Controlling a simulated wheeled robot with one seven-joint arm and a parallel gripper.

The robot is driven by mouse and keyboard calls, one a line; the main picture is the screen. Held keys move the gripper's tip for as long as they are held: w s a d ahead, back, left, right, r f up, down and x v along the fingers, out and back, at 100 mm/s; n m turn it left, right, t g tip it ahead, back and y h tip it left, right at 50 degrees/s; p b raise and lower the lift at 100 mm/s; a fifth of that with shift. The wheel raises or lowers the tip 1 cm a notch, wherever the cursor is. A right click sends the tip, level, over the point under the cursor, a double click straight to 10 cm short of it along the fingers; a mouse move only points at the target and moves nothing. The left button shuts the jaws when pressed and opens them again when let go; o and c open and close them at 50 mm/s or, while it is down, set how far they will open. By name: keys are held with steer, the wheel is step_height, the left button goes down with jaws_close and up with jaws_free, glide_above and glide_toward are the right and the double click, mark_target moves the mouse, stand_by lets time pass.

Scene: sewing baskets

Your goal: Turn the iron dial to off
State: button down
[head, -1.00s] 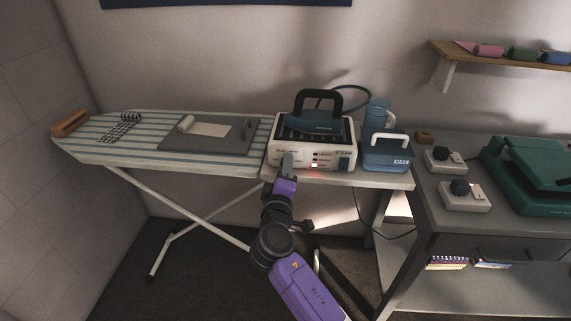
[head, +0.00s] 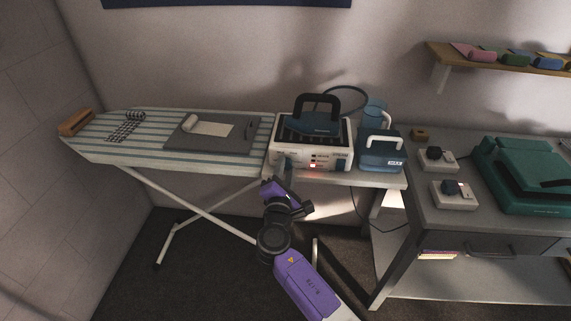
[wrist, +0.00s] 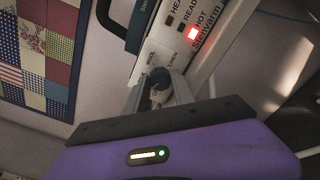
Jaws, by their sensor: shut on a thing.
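The iron dial (wrist: 158,80) is a small dark blue knob on the front panel of a white steam station (head: 340,163). In the wrist view my gripper (wrist: 160,92) has its grey fingers on either side of the dial, shut on it. In the head view my gripper (head: 284,166) is at the left of the station's front and hides the dial. The words WOOL and LINEN show beside the dial, which setting it points to I cannot tell. A red lamp (wrist: 192,33) is lit beside HOT. The dark blue iron (head: 318,126) rests on top of the station.
The station stands at the right end of a striped ironing board (head: 100,150). A blue container (head: 378,155) with a white handle is close on its right. A grey table (head: 425,200) with a green press (head: 530,175) stands further right. A patchwork quilt (wrist: 45,45) hangs in the wrist view.

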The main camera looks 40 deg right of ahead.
steer(key=n+p, duration=0.2)
steer(key=n, duration=0.1)
steer(key=shift+n, duration=0.4)
steer(key=shift+n+p, duration=1.35)
steer(key=shift+n, duration=0.55)
steer(key=shift+f, duration=0.1)
steer(key=c, duration=1.1)
jaws_free()
steer(key=shift+o, duration=0.2)
steer(key=v, duration=0.8)
